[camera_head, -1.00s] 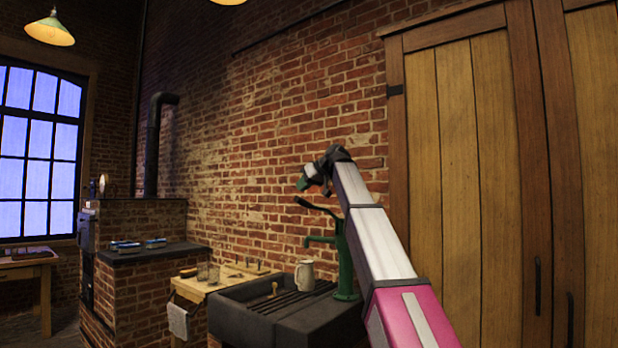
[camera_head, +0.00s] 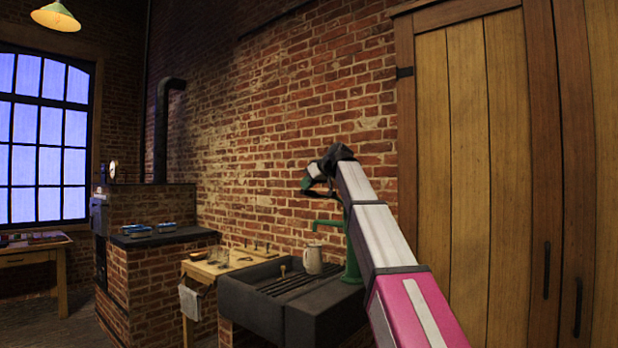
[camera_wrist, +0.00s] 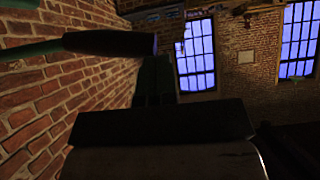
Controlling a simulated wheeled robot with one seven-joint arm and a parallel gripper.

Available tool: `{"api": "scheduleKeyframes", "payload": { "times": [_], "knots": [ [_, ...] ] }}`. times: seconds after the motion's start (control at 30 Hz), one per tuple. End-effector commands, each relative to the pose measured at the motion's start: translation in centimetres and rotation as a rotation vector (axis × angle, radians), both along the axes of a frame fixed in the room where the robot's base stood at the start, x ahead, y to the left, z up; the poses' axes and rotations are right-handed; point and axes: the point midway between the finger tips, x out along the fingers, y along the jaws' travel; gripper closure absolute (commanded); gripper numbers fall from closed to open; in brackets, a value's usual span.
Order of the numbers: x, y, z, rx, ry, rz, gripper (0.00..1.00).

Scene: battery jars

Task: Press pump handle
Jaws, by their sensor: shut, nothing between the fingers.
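The green pump (camera_head: 351,262) stands upright at the back of the dark sink, its spout pointing left. In the head view its handle is hidden behind my gripper and wrist. In the wrist view the handle's dark grip (camera_wrist: 108,43) crosses the upper left, with a green rod running left from it. My gripper (camera_head: 309,187) is above the pump spout, close to the handle. Its fingers (camera_wrist: 154,80) are shut and empty, just below the end of the grip in the wrist view. I cannot tell whether they touch it.
A pale jug (camera_head: 313,259) stands beside the pump at the sink (camera_head: 250,300). A wooden table (camera_head: 215,268) and a brick stove (camera_head: 140,285) are to the left. A brick wall is behind, and tall wooden doors (camera_head: 475,170) are at right.

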Motion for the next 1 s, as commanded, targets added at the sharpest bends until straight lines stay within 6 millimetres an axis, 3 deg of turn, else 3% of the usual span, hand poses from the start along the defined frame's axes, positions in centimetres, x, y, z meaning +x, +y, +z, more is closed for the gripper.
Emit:
{"api": "scheduleKeyframes", "payload": {
  "times": [0.03,0.2,0.5,0.7,1.0],
  "knots": [
    [-0.8,0.3,-1.6,-0.022,-0.023,0.002,1.00],
    [-1.6,0.8,-6.0,-0.104,-0.128,0.001,1.00],
    [-1.6,1.0,-13.1,-0.241,-0.302,0.001,1.00],
    [-1.1,0.8,-16.1,-0.302,-0.382,0.001,1.00],
    [-0.5,0.5,-18.2,-0.345,-0.434,0.001,1.00]
  ]
}}
